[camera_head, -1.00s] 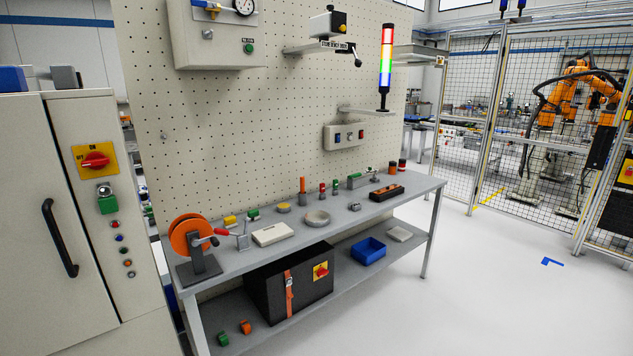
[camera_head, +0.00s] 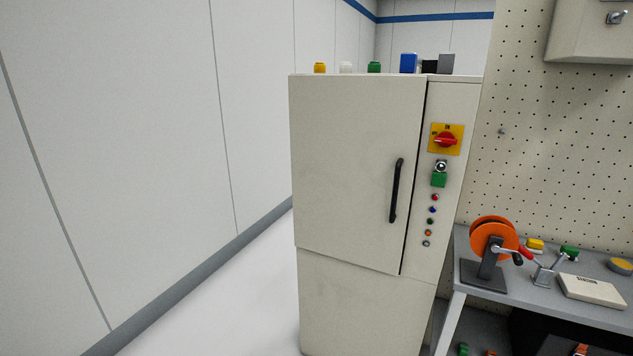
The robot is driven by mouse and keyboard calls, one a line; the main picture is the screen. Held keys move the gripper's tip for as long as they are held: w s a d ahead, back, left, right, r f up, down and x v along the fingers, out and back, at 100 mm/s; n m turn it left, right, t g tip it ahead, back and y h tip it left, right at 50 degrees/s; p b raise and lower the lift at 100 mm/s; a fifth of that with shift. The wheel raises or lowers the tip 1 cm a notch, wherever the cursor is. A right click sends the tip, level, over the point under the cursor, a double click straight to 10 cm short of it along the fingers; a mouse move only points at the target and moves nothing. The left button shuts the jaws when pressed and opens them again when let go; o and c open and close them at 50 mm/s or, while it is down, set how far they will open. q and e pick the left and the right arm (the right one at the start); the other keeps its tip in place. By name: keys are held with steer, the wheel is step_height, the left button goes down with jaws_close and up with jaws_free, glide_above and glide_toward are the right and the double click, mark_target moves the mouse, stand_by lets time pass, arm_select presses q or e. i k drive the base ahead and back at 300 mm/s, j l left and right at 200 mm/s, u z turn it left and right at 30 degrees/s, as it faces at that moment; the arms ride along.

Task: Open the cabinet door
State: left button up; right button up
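A tall cream cabinet stands right of the middle in the head view. Its cabinet door (camera_head: 350,170) is shut, with a thin dark gap along its right edge. A black vertical bar handle (camera_head: 396,190) is fixed near that right edge. Neither of my grippers shows in the view.
A grey workbench (camera_head: 540,302) with an orange reel (camera_head: 493,238) stands close at the cabinet's right, before a pegboard (camera_head: 560,150). A plain white wall (camera_head: 120,150) runs along the left. Pale floor (camera_head: 240,290) is clear between wall and cabinet. Small coloured items lie on the cabinet top.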

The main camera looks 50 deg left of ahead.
mark_target(354, 137)
steer(key=k+u, duration=0.1)
steer(key=u, duration=1.3)
